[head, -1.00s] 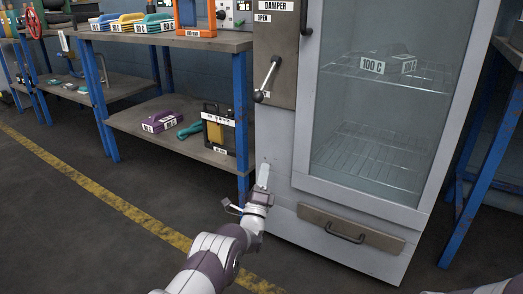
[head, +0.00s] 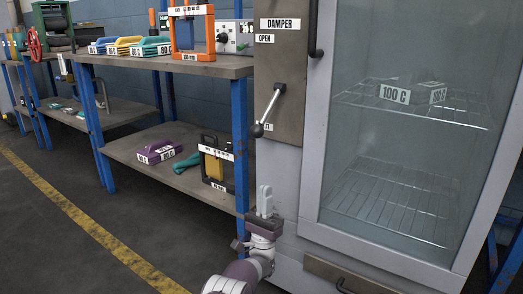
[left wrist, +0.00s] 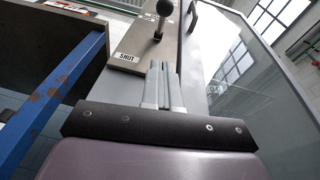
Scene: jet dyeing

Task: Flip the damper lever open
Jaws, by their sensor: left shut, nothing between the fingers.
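The damper lever (head: 269,109) is a metal rod with a dark ball knob on a brown plate (head: 291,70) on the left front of the grey cabinet. The rod slants down and left, so the knob hangs low by the lower label, away from the OPEN label (head: 264,38). My left gripper (head: 265,192) is shut and empty, pointing up below the plate and apart from the knob. In the left wrist view, the closed fingers (left wrist: 159,75) point toward the knob (left wrist: 158,35) and the SHUT label (left wrist: 126,57). My right gripper is out of view.
The cabinet's glass door (head: 395,110) with its dark handle (head: 316,30) is right of the plate. A blue-legged workbench (head: 242,120) stands close on the left, with cases and tools on its shelves. Open floor (head: 120,235) lies at lower left.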

